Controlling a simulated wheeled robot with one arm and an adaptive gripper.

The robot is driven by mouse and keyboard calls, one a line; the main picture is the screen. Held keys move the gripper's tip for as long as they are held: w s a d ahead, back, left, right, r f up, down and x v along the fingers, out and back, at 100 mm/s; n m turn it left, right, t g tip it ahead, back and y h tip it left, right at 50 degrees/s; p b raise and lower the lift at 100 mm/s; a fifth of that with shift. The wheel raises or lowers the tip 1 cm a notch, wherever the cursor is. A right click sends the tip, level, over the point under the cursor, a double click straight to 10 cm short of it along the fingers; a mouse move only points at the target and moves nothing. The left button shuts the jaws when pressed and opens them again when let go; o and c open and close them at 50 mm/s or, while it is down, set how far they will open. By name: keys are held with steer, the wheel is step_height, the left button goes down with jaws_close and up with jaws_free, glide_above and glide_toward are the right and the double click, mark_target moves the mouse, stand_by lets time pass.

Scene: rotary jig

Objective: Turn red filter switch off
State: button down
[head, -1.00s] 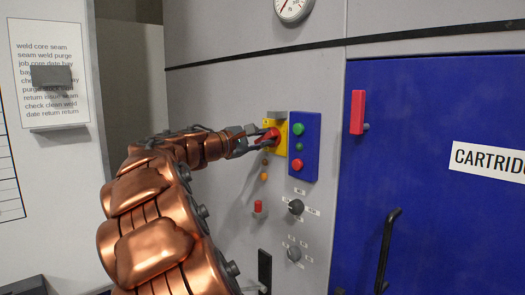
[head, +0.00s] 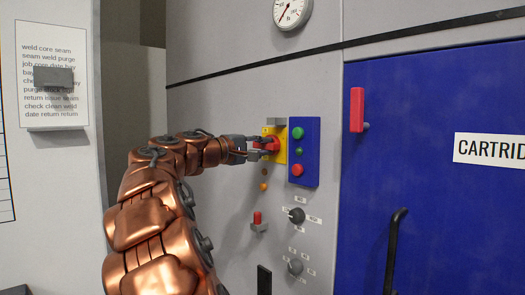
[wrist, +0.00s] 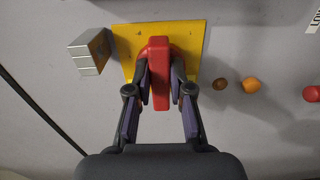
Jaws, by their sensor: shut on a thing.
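The red switch (head: 271,144) sits on a yellow plate (head: 280,130) on the grey machine front. In the wrist view its red bar (wrist: 160,66) stands out from the yellow plate (wrist: 190,35), running up and down in the picture. My gripper (head: 264,149) is at the switch, coming from the left in the head view. In the wrist view the gripper (wrist: 160,84) has one finger on each side of the red bar, shut on it. The fingers hide part of the switch in the head view.
A blue button panel (head: 304,155) with green and red buttons is close to the right of the plate. Two small orange-brown lamps (head: 264,179), a red-topped switch (head: 258,217) and dark knobs (head: 296,215) are below. The blue door (head: 440,230) has a black handle (head: 394,250).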

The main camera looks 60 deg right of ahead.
stand_by(0.3)
steer(key=c, duration=1)
jaws_free()
steer(key=shift+c, duration=0.2)
steer(key=shift+a, duration=0.1)
steer(key=v, duration=1.1)
steer(key=shift+a, duration=0.4)
